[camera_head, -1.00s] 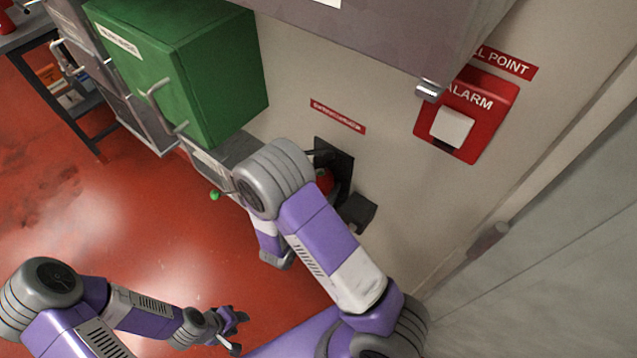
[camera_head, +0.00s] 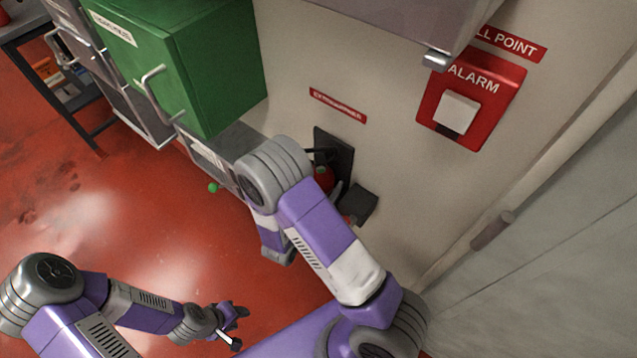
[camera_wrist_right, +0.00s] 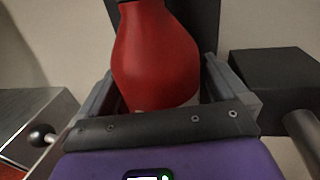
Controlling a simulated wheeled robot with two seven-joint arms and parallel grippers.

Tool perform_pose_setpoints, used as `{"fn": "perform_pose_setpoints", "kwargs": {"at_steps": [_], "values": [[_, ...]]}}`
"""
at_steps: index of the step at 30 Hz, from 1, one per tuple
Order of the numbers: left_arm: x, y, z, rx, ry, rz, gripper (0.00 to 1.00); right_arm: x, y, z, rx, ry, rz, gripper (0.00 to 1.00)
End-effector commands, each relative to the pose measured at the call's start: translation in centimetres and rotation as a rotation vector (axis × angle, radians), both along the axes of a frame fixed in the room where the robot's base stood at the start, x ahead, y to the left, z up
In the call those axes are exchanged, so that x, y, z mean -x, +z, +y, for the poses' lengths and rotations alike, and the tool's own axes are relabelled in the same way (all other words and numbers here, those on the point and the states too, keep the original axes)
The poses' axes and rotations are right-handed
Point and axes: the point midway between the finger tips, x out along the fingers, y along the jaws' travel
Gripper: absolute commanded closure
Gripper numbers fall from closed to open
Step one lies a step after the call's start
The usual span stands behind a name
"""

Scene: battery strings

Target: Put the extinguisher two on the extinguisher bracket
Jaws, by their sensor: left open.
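The red extinguisher (camera_head: 323,178) shows only in part in the head view, behind my right arm and close to the wall. In the right wrist view its red body (camera_wrist_right: 155,60) stands between the fingers of my right gripper (camera_wrist_right: 160,92). I cannot tell whether both fingers press on it. The black bracket plate (camera_head: 343,158) is on the wall behind the extinguisher; it also shows in the right wrist view (camera_wrist_right: 206,22). Whether the extinguisher rests on the bracket is hidden. My left gripper (camera_head: 238,326) is open and empty over the red floor.
A black box (camera_head: 358,203) juts from the wall beside the extinguisher. A green cabinet (camera_head: 190,70) hangs at upper left. A red alarm call point (camera_head: 470,98) and a small red sign (camera_head: 338,105) are on the wall. The red floor (camera_head: 110,200) at left is open.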

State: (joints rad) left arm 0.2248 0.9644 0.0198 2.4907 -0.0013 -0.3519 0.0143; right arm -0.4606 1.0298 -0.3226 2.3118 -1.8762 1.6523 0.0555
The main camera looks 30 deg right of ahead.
Motion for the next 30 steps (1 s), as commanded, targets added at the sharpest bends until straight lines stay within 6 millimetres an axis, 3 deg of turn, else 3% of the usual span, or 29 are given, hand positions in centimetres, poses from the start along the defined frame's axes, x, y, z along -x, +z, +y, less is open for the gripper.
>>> {"fn": "perform_pose_setpoints", "kwargs": {"at_steps": [5, 15, 21, 30], "values": [[0.0, 0.4, 0.0, 0.0, 0.0, 0.0, 0.57, 0.4, 0.3, 0.7, -0.001, 0.003, 0.002, 0.0], [0.0, 1.8, 0.0, 0.0, 0.0, 0.0, 0.57, 4.3, 0.4, 6.6, 0.001, 0.006, 0.002, 0.0], [0.0, 2.3, 0.0, 0.0, 0.0, 0.0, 0.57, 6.0, 0.4, 9.1, 0.0, 0.003, 0.0, 0.0], [0.0, 2.3, 0.0, 0.0, 0.0, 0.0, 0.57, 6.7, 0.3, 10.0, 0.001, -0.001, -0.001, 0.0]]}}
